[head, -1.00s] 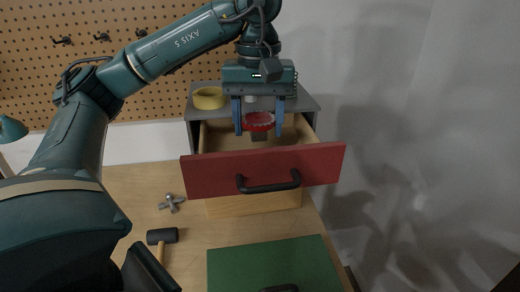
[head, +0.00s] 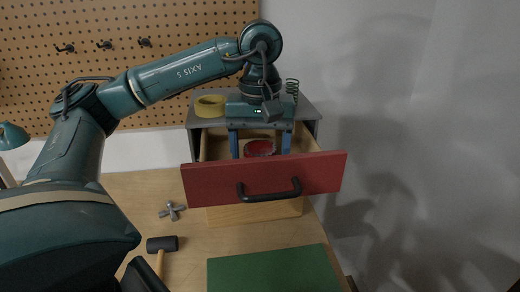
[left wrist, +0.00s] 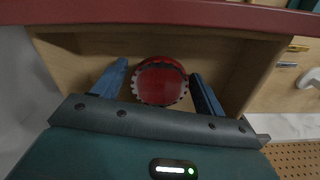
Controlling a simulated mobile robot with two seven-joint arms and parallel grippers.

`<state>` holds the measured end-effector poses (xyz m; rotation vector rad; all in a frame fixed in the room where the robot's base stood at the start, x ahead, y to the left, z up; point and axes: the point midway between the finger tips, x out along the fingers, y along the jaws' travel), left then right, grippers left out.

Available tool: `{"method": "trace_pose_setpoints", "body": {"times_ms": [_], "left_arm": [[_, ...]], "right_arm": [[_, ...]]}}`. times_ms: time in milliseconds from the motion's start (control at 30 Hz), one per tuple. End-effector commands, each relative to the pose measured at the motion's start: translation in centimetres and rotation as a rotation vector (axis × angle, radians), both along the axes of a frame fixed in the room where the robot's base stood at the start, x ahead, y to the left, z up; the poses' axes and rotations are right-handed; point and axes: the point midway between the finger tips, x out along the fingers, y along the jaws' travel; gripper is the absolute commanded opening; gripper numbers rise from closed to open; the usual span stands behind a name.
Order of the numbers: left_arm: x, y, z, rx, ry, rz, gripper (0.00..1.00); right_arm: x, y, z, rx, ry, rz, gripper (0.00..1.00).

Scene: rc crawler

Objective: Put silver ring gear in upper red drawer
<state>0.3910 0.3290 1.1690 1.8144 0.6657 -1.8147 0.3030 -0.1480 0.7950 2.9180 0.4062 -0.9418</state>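The upper red drawer (head: 220,180) is pulled out of the grey cabinet and has a black handle. Its red front edge crosses the top of the left wrist view (left wrist: 150,12). A round red piece with a silver-grey toothed rim, which I take for the ring gear (head: 259,148), is inside the drawer. In the left wrist view the gear (left wrist: 160,82) lies between my fingers with a gap on each side. My left gripper (head: 260,146) is open, pointing down into the drawer around the gear. The fingertips are partly hidden behind the drawer front. My right gripper is out of view.
A yellow roll (head: 210,106) and a green coil (head: 292,86) are on the cabinet top. A green panel (head: 270,272) is in front below. A mallet (head: 162,244) and a metal cross-shaped part (head: 172,211) lie on the wooden bench to the left.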

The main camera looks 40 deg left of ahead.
Motion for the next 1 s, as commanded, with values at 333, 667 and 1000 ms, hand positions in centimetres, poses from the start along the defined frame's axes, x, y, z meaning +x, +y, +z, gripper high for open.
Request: {"method": "trace_pose_setpoints", "body": {"times_ms": [333,667,1000], "left_arm": [[0.0,0.0,0.5,-0.001,-0.001,0.0,0.75],[0.1,-0.1,7.1,0.0,-0.006,0.0,0.75],[0.1,-0.1,11.7,0.0,-0.003,-0.002,0.75]], "right_arm": [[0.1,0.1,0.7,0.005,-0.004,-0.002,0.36],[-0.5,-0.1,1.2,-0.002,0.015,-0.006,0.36],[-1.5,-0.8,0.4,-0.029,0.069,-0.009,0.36]]}}
